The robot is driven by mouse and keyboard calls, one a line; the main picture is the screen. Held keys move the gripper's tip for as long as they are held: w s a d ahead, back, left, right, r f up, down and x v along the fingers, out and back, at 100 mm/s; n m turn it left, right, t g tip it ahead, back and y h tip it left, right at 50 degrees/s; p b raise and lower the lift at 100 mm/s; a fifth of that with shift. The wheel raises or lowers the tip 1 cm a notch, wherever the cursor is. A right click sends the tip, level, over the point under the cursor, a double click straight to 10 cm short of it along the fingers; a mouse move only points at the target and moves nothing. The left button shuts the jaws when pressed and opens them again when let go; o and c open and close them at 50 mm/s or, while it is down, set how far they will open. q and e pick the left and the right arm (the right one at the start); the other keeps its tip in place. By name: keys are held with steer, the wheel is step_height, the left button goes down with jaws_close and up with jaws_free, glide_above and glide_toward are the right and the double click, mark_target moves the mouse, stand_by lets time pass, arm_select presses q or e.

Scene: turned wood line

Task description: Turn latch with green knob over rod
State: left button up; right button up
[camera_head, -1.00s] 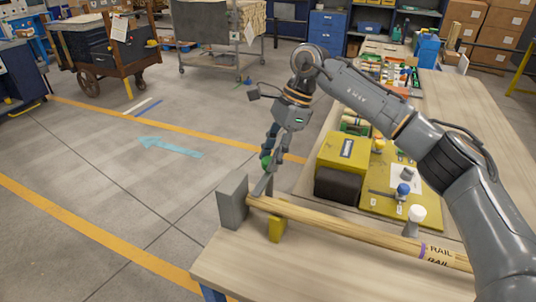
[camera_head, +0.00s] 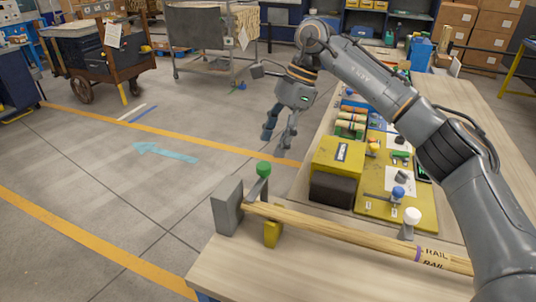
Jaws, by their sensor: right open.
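The green knob (camera_head: 263,169) sits at the upper end of a grey latch bar (camera_head: 256,188), beside a grey block (camera_head: 227,206) at the table's left end. The latch bar stands tilted upward at the left end of the wooden rod (camera_head: 340,228), which is labelled RAIL. Whether the bar touches the rod cannot be told. The rod rests by a yellow support (camera_head: 272,233). My right gripper (camera_head: 279,138) is open and empty, above and behind the knob, apart from it. My left gripper is not in view.
A yellow and black box (camera_head: 338,161) stands behind the rod. A white knob (camera_head: 412,216) stands near the rod's right part. The floor left of the table is free.

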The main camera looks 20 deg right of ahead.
steer(key=v, duration=0.6)
steer(key=shift+r, duration=0.15)
